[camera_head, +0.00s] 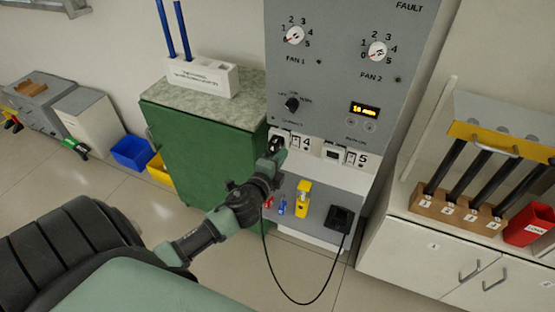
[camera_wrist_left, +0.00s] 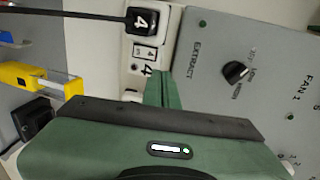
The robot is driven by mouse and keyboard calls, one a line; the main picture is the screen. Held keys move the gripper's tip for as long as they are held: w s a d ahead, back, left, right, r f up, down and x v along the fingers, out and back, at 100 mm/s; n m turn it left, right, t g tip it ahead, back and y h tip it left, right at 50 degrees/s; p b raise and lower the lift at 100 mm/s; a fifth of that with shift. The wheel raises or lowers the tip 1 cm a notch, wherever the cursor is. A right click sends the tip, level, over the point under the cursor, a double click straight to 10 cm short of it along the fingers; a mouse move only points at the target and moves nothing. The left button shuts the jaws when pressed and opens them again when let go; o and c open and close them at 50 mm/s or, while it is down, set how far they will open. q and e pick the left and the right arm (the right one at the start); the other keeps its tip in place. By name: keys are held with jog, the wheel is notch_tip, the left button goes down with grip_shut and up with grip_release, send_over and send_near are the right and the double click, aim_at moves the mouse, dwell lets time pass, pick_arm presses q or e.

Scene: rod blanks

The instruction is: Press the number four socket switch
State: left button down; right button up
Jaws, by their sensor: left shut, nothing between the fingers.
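The number four socket (camera_head: 296,142) is on the white strip below the grey panel. It has a black plug (camera_wrist_left: 140,20) marked 4 in it and a small switch (camera_wrist_left: 146,53) beside the printed 4. My left gripper (camera_head: 279,157) is shut and empty, its green fingers pointing at the strip just below this socket. In the left wrist view the closed fingertips (camera_wrist_left: 163,76) appear beside the printed 4, close to the switch. I cannot tell whether they touch the strip. My right gripper is not in view.
Socket five (camera_head: 351,156) is to the right on the same strip. Below hang a yellow device (camera_head: 303,196) and a black box (camera_head: 340,219) with a looping cable. A green cabinet (camera_head: 205,150) stands close on the left, a white cabinet (camera_head: 440,250) on the right.

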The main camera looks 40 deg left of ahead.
pick_arm(q)
jog(key=v, duration=0.3)
jog(key=shift+w+r, duration=0.15)
jog(key=shift+r, duration=0.15)
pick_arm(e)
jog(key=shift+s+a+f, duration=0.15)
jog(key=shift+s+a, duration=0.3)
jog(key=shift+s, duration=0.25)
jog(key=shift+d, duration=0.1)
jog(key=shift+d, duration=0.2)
